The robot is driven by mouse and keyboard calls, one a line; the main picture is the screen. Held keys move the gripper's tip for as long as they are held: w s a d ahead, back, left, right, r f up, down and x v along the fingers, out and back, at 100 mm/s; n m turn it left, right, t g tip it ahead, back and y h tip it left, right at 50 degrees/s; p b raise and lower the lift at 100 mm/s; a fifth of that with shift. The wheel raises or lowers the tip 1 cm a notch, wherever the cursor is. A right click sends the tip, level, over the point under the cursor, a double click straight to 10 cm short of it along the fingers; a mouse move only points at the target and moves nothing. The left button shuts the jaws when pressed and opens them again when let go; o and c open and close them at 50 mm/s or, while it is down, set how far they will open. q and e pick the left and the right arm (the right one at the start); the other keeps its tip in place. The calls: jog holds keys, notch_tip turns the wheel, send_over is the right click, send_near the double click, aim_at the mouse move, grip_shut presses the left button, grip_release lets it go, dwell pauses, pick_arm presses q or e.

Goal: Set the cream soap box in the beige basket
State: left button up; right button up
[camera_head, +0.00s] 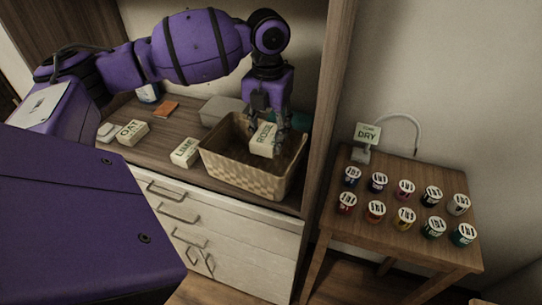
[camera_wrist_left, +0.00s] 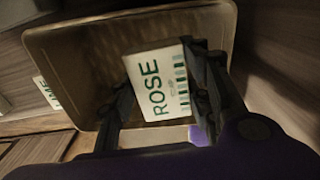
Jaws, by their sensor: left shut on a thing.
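The cream soap box (camera_head: 264,140), labelled ROSE, is held by my left gripper (camera_head: 270,122) over the beige basket (camera_head: 245,179). In the left wrist view the soap box (camera_wrist_left: 160,83) sits between the two dark fingers of the gripper (camera_wrist_left: 165,95), with the basket's rim (camera_wrist_left: 130,22) around it. The box looks tilted and within the basket's outline; I cannot tell whether it touches the basket floor. My right gripper is not in view.
Cream boxes labelled OAT (camera_head: 132,132) and LIME (camera_head: 186,152) stand left of the basket on the wooden shelf. A grey box (camera_head: 222,108) is behind it. A side table (camera_head: 385,185) holds several small jars and a DRY sign (camera_head: 367,134). A cabinet side panel (camera_head: 327,90) stands right of the basket.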

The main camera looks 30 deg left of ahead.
aim_at(268, 170)
pick_arm(q)
jog(key=shift+s+f, duration=0.15)
jog(key=shift+f, duration=0.25)
jog(key=f, duration=0.3)
jog(key=shift+s+f, duration=0.25)
jog(key=shift+s, duration=0.05)
jog(key=shift+f, duration=0.4)
notch_tip(268, 170, down, 4)
jog(key=shift+r, duration=0.15)
jog(key=shift+w+f, duration=0.15)
jog(key=shift+f, duration=0.25)
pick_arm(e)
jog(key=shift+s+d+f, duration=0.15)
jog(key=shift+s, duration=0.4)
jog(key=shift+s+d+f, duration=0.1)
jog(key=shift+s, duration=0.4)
pick_arm(q)
jog(key=shift+f, duration=0.1)
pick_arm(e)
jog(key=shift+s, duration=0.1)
pick_arm(q)
jog(key=o, duration=1.2)
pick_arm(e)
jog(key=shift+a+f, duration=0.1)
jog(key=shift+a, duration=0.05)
